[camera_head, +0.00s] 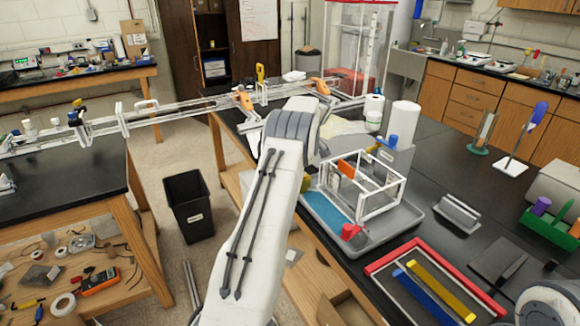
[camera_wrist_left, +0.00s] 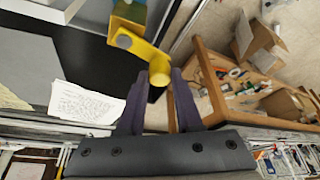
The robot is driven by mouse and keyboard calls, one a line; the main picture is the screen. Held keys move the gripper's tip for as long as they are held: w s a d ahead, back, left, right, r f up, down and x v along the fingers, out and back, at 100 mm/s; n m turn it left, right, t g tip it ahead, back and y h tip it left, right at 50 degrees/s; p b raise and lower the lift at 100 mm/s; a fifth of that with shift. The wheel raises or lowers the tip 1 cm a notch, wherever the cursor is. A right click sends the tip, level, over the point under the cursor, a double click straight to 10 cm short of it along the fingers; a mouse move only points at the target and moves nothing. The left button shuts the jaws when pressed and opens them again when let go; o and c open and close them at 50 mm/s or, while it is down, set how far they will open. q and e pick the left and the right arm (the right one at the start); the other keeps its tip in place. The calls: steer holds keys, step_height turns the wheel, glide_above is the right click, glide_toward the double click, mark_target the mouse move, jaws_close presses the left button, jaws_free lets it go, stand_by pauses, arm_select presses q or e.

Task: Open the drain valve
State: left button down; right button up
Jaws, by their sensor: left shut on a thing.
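A yellow fitting (camera_wrist_left: 138,40) with a blue-green part above it, which I take as the drain valve, shows in the left wrist view. Its rounded lower end is between the fingertips of my left gripper (camera_wrist_left: 158,82), which is shut on it. The dark fingers rise from the bottom on either side. In the head view, my pale arm crosses the middle and hides the left gripper. There, a yellow and blue fitting (camera_head: 391,140) sits by a grey box (camera_head: 394,160); I cannot tell if it is the same one. My right gripper is not in view.
A white-framed box stands in a grey tray (camera_head: 413,218) on the black bench. A red frame (camera_head: 458,306) with blue and yellow bars lies nearer. A black bin (camera_head: 190,207) stands on the floor. In the wrist view, a written sheet (camera_wrist_left: 82,103) lies left of the fingers.

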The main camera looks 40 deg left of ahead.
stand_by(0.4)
arm_select(q)
steer(key=c, duration=0.6)
jaws_free()
steer(key=b+v, duration=0.1)
steer(key=v, duration=0.9)
steer(key=shift+w+d+r, duration=0.1)
steer(key=shift+r, duration=0.2)
